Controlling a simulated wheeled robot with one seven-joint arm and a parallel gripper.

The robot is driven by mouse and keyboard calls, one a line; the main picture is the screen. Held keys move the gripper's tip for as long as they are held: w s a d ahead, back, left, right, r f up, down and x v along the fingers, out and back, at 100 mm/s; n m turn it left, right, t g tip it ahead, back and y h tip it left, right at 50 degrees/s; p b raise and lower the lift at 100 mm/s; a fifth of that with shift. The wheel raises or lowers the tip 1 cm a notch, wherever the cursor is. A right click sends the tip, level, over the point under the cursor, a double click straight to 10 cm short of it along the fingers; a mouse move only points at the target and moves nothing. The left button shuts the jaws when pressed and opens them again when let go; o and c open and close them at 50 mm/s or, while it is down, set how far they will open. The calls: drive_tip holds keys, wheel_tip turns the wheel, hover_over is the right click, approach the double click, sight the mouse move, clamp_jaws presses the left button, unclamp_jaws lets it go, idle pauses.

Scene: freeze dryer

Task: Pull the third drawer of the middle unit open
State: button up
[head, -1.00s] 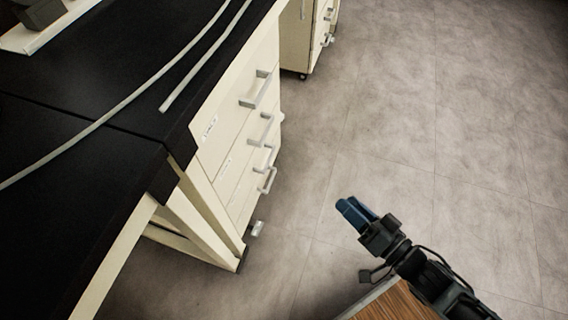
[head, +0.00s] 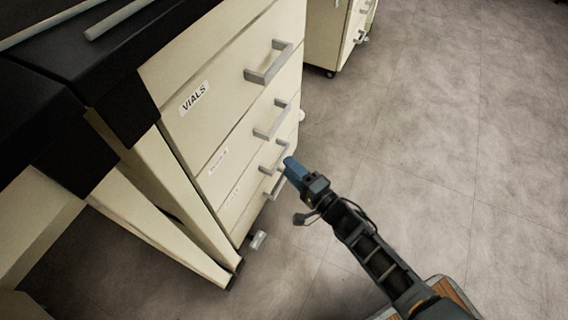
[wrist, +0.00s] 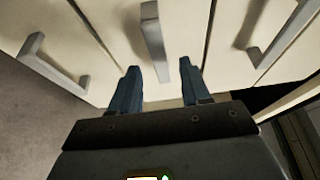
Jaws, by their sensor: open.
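The drawer unit is cream with several stacked drawers and grey bar handles. Its top drawer (head: 193,97) is labelled VIALS. The third drawer (head: 236,194) looks closed, and its handle (head: 270,163) is partly behind my gripper (head: 289,167). My gripper is open and empty, with blue fingers close to the third and lowest handles. In the wrist view, my gripper (wrist: 159,68) points at the drawer fronts. A middle handle (wrist: 152,40), apparently the third drawer's, stands ahead between the two fingers. I cannot tell whether they touch it.
The top handle (head: 270,63), second handle (head: 272,121) and lowest handle (head: 272,187) jut out nearby. A black benchtop (head: 85,45) overhangs at left. Another cream unit (head: 338,35) stands behind. The grey floor (head: 440,130) at right is clear.

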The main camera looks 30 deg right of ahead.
drive_tip(key=x, duration=0.3)
drive_tip(key=shift+w+b, duration=0.25)
drive_tip(key=shift+b, duration=0.15)
clamp_jaws()
idle(0.4)
